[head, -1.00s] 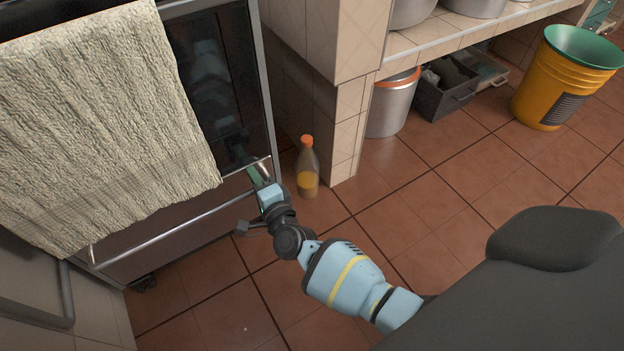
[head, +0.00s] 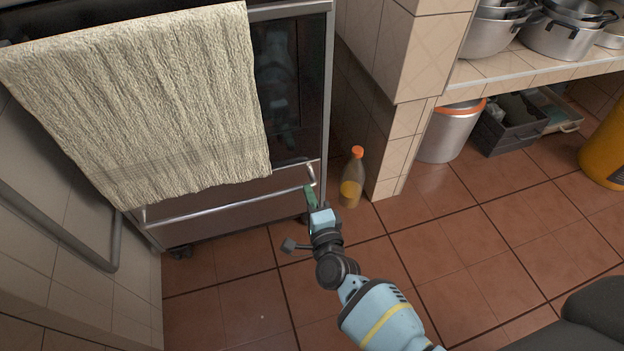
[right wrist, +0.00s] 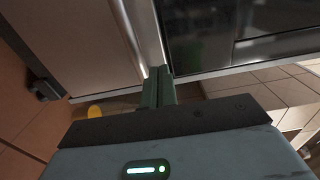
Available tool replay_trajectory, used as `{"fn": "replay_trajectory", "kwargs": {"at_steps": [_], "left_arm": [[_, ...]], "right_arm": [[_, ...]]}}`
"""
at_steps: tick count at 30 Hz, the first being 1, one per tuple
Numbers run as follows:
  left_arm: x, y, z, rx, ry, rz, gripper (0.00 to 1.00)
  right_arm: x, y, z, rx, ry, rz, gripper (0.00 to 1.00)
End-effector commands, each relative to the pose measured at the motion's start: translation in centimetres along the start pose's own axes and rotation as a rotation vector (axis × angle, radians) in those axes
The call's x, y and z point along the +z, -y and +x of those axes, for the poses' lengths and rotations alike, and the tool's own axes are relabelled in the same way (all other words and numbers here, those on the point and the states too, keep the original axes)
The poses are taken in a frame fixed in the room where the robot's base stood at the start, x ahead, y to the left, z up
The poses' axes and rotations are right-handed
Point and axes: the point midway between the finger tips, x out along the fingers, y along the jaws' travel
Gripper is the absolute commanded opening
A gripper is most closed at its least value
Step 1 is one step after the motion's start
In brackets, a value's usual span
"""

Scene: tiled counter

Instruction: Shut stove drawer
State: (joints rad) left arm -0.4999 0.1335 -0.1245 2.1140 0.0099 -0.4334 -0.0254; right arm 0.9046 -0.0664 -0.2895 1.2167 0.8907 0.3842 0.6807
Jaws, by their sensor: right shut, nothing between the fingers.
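The stove (head: 329,60) stands at the upper left in the head view, with a dark glass oven door. Its low drawer (head: 215,226) has a long metal handle bar (head: 230,205) and appears shut or nearly so; I cannot tell which. My right gripper (head: 309,192) is shut and empty at the right end of the drawer, close to the handle's end. In the right wrist view its green fingers (right wrist: 158,84) are together at the metal edge by the drawer front (right wrist: 85,40). Contact is unclear. My left gripper is not in view.
A cream towel (head: 150,100) hangs over the stove front. A bottle with an orange cap (head: 352,180) stands on the floor just right of my gripper, beside a tiled pillar (head: 400,140). A metal pot (head: 450,132) and crate (head: 508,130) sit under the shelf. The tiled floor in front is clear.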

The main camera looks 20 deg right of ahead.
Motion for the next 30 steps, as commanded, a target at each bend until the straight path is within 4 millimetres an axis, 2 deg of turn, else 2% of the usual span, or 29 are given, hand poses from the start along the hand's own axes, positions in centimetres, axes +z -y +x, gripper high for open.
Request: {"fn": "replay_trajectory", "kwargs": {"at_steps": [1,6,12,18,30], "left_arm": [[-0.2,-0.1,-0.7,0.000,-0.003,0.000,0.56],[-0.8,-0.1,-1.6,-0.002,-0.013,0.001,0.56],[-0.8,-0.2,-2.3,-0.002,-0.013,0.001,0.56],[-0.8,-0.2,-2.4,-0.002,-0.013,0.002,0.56],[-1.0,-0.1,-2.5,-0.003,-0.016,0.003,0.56]], "right_arm": [[0.0,0.3,-1.2,-0.001,0.000,-0.001,0.00],[0.0,0.3,-4.5,-0.001,0.000,0.000,0.00],[0.0,0.1,-7.0,-0.001,0.001,0.000,0.00],[0.0,0.1,-7.8,-0.001,0.001,0.000,0.00],[0.0,0.4,-7.7,-0.003,0.001,0.000,0.00]]}}
